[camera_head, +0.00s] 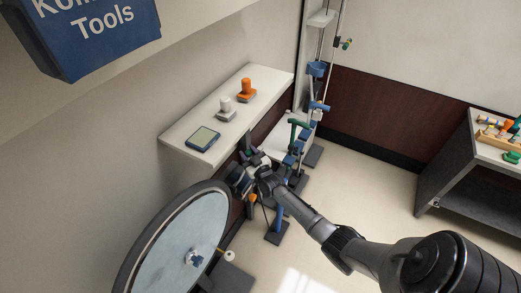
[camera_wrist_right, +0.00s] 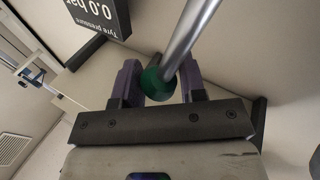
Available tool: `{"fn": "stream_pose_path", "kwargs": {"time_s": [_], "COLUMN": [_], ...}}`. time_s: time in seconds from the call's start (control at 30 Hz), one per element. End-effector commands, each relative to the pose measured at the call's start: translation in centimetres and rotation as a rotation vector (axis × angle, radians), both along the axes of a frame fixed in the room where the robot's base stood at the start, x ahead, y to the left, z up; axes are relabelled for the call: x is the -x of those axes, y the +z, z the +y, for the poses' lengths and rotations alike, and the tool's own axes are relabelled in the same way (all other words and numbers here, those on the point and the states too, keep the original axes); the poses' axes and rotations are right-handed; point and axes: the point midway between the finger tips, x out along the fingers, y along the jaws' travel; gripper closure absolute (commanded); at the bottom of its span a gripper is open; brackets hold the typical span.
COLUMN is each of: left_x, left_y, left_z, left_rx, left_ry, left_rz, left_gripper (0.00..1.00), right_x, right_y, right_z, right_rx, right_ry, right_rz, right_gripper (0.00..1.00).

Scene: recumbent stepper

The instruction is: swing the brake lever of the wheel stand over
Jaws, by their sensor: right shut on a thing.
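The wheel (camera_head: 175,235) of the wheel stand fills the lower left of the head view, with a pale disc and dark rim. My right gripper (camera_head: 248,158) is just beyond the wheel's upper right edge, below the shelf. In the right wrist view, my right gripper (camera_wrist_right: 160,85) is shut on a round green knob (camera_wrist_right: 154,84) at the end of a slanting metal rod (camera_wrist_right: 190,32), which looks like the brake lever. The lever's pivot is hidden. My left gripper is out of view.
A white wall shelf (camera_head: 175,138) above the gripper holds a flat display (camera_head: 203,138), a white-topped piece (camera_head: 226,108) and an orange-topped piece (camera_head: 247,88). Blue and green stands (camera_head: 297,140) stand close behind. A grey bench (camera_head: 460,165) is at right; floor between is clear.

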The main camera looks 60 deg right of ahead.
Motion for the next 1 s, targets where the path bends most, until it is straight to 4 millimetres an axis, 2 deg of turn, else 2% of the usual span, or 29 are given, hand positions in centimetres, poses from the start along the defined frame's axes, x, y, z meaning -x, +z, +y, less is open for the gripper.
{"fn": "stream_pose_path", "kwargs": {"time_s": [0.2, 0.5, 1.0], "left_x": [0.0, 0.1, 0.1], "left_y": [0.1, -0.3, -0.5], "left_z": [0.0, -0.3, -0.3], "left_rx": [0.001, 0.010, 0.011], "left_ry": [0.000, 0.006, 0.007], "left_rz": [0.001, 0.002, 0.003], "left_gripper": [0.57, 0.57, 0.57], "right_x": [0.4, 0.6, 0.7], "right_y": [0.5, 0.8, 0.9], "right_z": [2.3, 4.6, 5.8], "right_rx": [0.175, 0.345, 0.432], "right_ry": [-0.002, -0.003, -0.003], "right_rz": [-0.015, -0.032, -0.041], "right_gripper": [1.00, 1.00, 1.00]}}
